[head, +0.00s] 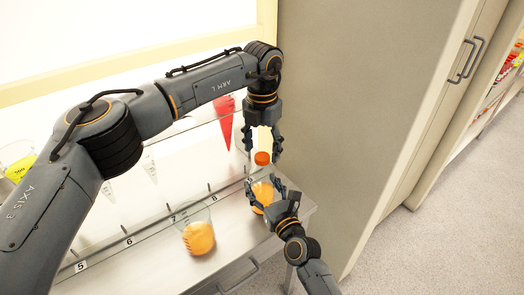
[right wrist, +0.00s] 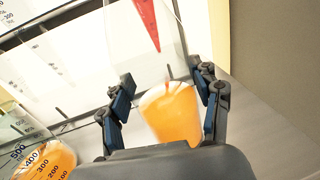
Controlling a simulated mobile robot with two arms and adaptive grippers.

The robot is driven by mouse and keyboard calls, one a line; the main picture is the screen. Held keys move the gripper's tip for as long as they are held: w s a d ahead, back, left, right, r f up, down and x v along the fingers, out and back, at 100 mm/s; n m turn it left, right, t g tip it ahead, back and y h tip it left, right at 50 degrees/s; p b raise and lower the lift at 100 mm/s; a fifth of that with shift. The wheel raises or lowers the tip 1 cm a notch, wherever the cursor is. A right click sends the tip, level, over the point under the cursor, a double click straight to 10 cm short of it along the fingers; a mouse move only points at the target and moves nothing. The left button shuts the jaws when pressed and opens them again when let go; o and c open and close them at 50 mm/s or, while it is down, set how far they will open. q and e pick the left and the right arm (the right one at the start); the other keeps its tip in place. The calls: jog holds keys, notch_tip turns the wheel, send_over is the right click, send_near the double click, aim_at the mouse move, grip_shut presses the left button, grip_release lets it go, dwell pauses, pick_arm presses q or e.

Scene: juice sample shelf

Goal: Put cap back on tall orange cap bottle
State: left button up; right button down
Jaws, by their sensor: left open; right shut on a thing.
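The bottle (head: 260,190) holds orange liquid and stands near the right end of the metal shelf. Its orange cap (head: 262,158) shows at the top of the neck; I cannot tell whether it is seated. My left gripper (head: 262,150) comes from above and is open, with one finger on each side of the cap. My right gripper (head: 265,197) is shut on the bottle's body from the front right. In the right wrist view, the orange bottle (right wrist: 170,115) is between the right fingers (right wrist: 165,100); no cap can be made out there.
A beaker of orange liquid (head: 198,238) stands to the left of the bottle. A red conical vessel (head: 225,118) hangs behind. A yellow beaker (head: 18,160) is at far left. The numbered shelf (head: 130,270) ends beside a beige cabinet wall (head: 350,120).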

pick_arm(q)
notch_tip(320, 180, up, 10)
jog(key=shift+r, duration=0.2)
pick_arm(e)
jog(key=shift+c, duration=1.1)
grip_release()
jog(key=v, duration=1.2)
